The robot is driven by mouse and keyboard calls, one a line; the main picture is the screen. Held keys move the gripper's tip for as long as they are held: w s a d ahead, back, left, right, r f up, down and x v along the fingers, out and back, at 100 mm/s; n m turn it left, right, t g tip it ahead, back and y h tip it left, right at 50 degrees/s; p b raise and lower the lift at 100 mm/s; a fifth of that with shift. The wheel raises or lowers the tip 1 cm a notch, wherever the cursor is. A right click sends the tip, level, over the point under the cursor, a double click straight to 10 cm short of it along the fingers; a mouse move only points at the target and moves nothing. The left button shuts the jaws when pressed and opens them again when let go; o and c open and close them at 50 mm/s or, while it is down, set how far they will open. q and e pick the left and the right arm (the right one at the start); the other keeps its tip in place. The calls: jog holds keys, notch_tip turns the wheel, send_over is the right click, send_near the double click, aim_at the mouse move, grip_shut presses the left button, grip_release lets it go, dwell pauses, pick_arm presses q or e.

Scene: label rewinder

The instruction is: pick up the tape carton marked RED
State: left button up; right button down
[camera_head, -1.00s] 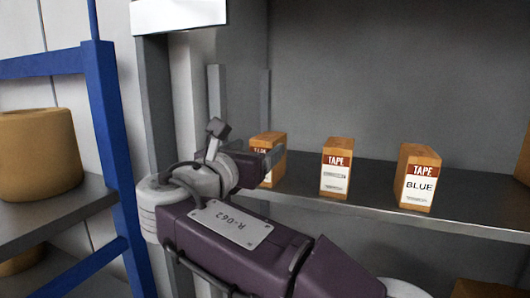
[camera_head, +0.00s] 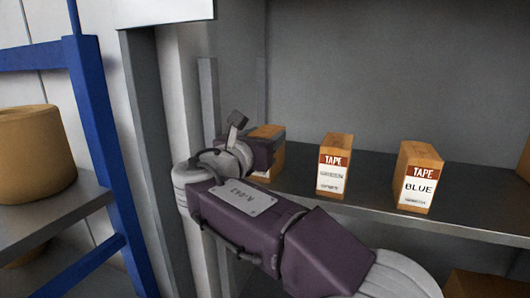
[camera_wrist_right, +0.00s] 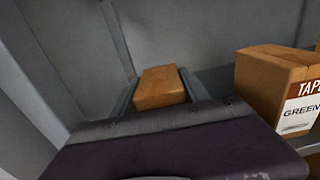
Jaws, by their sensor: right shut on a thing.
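The leftmost orange tape carton (camera_head: 277,165) stands at the shelf's left end in the head view. My right gripper covers most of its front, so its colour word cannot be read. My right gripper (camera_head: 262,153) is shut on this carton. In the right wrist view the carton's top (camera_wrist_right: 160,87) shows between the fingers. Whether it touches the shelf is hidden. My left gripper is not in view.
A tape carton that reads GREEN in the wrist view (camera_wrist_right: 272,88) is the middle one (camera_head: 335,166). A BLUE carton (camera_head: 419,178) stands farther right on the grey shelf (camera_head: 375,185). A grey upright (camera_head: 208,105) and a blue rack (camera_head: 97,130) are on the left.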

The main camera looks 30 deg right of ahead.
jog(key=shift+f, duration=0.2)
notch_tip(320, 180, up, 10)
jog(key=shift+w+r, duration=0.1)
